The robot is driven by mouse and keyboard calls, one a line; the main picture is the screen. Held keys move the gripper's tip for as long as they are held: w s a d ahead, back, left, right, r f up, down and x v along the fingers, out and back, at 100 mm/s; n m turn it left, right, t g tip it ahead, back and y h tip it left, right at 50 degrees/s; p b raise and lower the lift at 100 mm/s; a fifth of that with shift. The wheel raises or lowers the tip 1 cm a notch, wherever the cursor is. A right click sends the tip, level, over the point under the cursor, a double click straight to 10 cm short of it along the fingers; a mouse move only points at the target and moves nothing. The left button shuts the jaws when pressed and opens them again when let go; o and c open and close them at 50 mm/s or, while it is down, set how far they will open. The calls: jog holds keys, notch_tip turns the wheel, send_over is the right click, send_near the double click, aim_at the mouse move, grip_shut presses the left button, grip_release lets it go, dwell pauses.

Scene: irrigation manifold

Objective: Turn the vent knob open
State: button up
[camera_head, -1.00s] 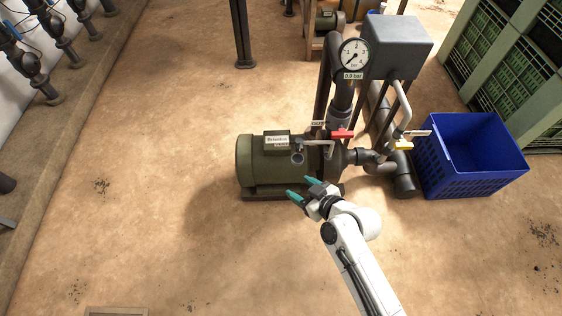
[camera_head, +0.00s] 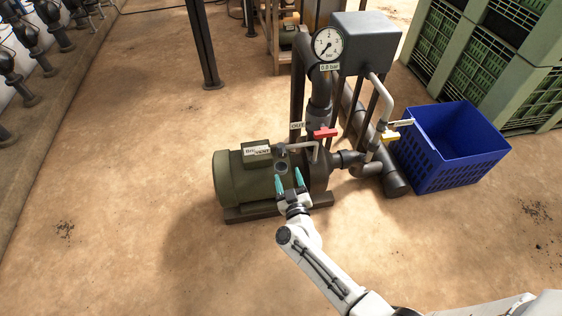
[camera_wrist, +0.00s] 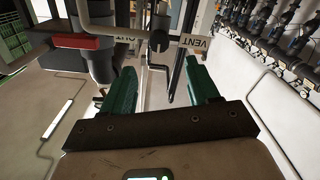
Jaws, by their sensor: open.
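The vent knob (camera_head: 280,150) looks like a small dark knob at the end of a thin grey pipe, above the green pump (camera_head: 228,182). In the wrist view a dark knob (camera_wrist: 158,41) shows next to a white VENT label (camera_wrist: 196,43), ahead of and between my fingers. My gripper (camera_head: 289,177) is open, its teal fingers pointing up toward the knob from the near side of the pump. In the wrist view my gripper (camera_wrist: 158,80) has nothing between its fingertips that I can see touching them. Which way the knob is turned cannot be told.
A red valve handle (camera_head: 325,132) sits right of the knob, by an OUT label. A yellow handle (camera_head: 390,137) stands further right. A pressure gauge (camera_head: 328,44) and grey box (camera_head: 366,42) rise behind. A blue crate (camera_head: 451,150) is at right. Floor left is clear.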

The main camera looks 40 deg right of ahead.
aim_at(282, 155)
jog(key=b+x, duration=0.2)
jog(key=x, duration=0.6)
jog(key=shift+d, duration=0.1)
jog(key=shift+c, duration=0.3)
jog(key=c, duration=1)
